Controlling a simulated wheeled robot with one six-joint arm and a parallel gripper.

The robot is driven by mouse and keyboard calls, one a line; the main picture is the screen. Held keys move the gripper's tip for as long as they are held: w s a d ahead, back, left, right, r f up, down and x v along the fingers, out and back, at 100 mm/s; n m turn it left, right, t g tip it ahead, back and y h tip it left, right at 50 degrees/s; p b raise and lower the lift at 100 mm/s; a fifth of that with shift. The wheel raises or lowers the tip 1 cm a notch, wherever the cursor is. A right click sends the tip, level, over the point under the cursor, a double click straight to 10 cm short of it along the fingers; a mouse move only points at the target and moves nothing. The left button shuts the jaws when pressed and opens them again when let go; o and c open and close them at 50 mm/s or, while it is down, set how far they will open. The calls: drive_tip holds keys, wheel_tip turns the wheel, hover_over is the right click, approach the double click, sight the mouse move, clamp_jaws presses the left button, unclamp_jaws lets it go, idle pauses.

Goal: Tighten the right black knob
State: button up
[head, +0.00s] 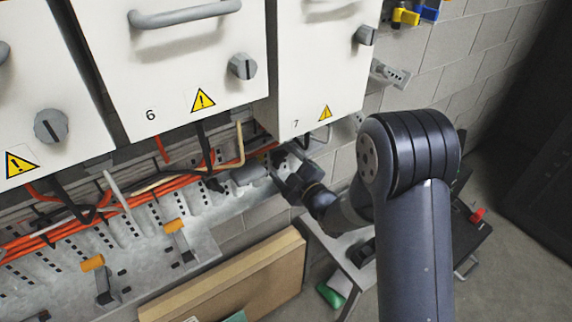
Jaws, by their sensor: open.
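My gripper (290,172) is small and dark in the head view, below the bottom edge of cabinet 7 (312,75), at the right end of the cable tray. It looks open, with nothing seen between its fingers. A grey rounded part (250,174) lies just left of it. No clearly black knob can be made out near the fingers; the gripper and arm may hide it. Dark grey knobs show on the cabinet fronts: a left one (51,125), a middle one (242,66) and a right one (365,35). My gripper is apart from these three.
Orange and black cables (120,208) run along the perforated metal tray (140,262). Two orange-topped clamps (93,263) (174,225) stand on it. A cardboard-coloured box (235,280) lies below. A block wall (470,60) is behind. Open floor shows at lower right.

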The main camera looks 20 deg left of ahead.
drive_tip(key=shift+c, duration=0.4)
drive_tip(key=c, duration=0.9)
